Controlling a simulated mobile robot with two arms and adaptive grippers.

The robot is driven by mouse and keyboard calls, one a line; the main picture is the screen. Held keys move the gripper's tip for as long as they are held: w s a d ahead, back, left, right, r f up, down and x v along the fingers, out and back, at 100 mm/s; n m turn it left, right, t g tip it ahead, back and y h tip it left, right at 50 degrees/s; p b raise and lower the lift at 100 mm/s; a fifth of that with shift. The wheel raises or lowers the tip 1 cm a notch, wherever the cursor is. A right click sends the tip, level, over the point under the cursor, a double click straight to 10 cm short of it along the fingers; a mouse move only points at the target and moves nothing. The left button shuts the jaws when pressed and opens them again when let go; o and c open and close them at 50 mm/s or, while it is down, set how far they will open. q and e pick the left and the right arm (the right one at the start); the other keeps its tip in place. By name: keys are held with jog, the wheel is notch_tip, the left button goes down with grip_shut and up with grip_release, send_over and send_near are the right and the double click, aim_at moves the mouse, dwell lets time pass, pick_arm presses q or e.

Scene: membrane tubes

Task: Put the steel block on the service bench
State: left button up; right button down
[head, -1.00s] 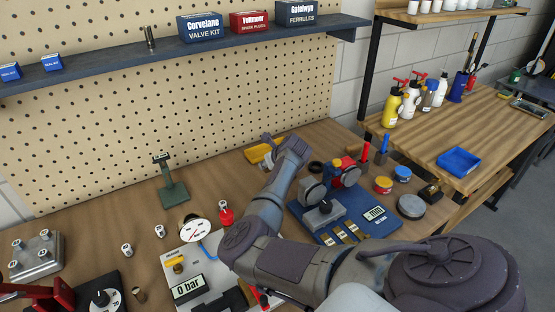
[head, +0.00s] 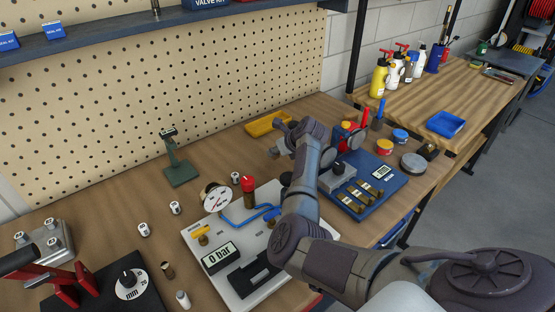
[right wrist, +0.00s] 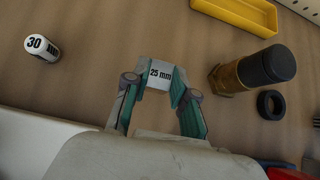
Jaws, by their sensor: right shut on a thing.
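A small pale steel block marked "25 mm" (right wrist: 160,73) is between the two fingertips of my right gripper (right wrist: 158,78) in the right wrist view. The fingers are shut on its sides. In the head view my right gripper (head: 276,148) is over the back of the brown wooden bench, just below the yellow tray; the block is too small to make out there. Whether the block touches the bench top is unclear. A second, lighter wooden bench (head: 420,98) stands at the back right. My left gripper is out of view.
The yellow tray (head: 266,124) also shows in the right wrist view (right wrist: 240,12). A brass-and-black cylinder (right wrist: 250,72), a black ring (right wrist: 271,104) and a "30" cylinder (right wrist: 42,48) are near the gripper. The lighter bench holds bottles (head: 378,78) and a blue tray (head: 446,124).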

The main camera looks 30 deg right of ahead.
aim_at(277, 158)
notch_tip(277, 158, down, 2)
jog(key=shift+a+f, duration=0.1)
jog(key=shift+f, duration=0.15)
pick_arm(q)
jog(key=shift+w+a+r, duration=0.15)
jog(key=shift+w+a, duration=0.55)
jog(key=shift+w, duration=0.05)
pick_arm(e)
jog(key=shift+f, duration=0.4)
jog(key=shift+f, duration=0.1)
jog(key=c, duration=1.3)
grip_release()
jog(key=o, duration=0.4)
jog(key=shift+f, duration=0.1)
jog(key=shift+c, duration=0.2)
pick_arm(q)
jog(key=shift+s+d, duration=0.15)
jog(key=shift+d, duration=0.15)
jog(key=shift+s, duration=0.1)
